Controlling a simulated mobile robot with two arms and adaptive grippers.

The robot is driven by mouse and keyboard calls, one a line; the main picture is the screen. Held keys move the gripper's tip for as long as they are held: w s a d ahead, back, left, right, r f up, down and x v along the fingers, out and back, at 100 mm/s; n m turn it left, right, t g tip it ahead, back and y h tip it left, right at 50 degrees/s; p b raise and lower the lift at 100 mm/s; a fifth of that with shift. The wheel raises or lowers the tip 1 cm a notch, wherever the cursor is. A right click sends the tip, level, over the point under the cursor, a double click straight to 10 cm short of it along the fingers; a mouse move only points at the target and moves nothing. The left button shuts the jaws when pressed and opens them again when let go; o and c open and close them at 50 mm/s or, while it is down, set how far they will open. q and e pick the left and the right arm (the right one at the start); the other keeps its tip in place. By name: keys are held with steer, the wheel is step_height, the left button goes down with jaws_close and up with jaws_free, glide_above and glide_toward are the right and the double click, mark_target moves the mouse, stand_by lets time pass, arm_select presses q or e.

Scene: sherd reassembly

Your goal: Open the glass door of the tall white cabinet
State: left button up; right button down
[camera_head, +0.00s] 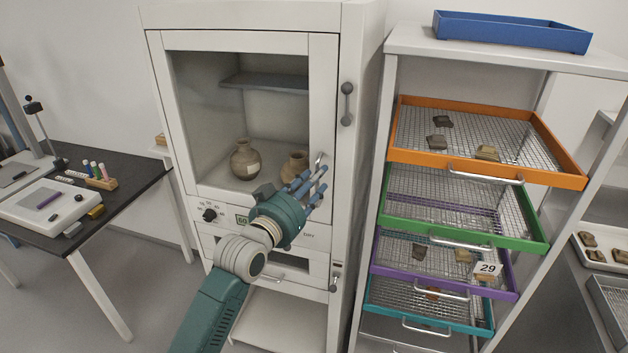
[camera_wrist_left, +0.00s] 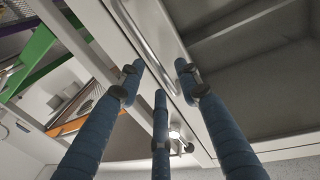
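The tall white cabinet (camera_head: 358,60) stands in the middle of the head view. Its glass door (camera_head: 323,70) has a white frame and looks shut, flush with the cabinet front. A metal bar handle (camera_head: 319,163) sits on the right side of the door frame. My left gripper (camera_head: 308,181) has its blue fingers at the handle's lower part. In the left wrist view the fingers (camera_wrist_left: 158,82) are spread apart, with the handle bar (camera_wrist_left: 148,35) running between them; I cannot tell whether they touch it. My right gripper is not in view.
Two clay pots (camera_head: 245,160) stand inside the cabinet below a grey shelf (camera_head: 264,82). A grey knobbed fitting (camera_head: 347,104) is on the right frame. A rack with coloured mesh trays (camera_head: 552,176) stands close on the right. A black table (camera_head: 130,192) is on the left.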

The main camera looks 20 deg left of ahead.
arm_select(q)
jaws_close()
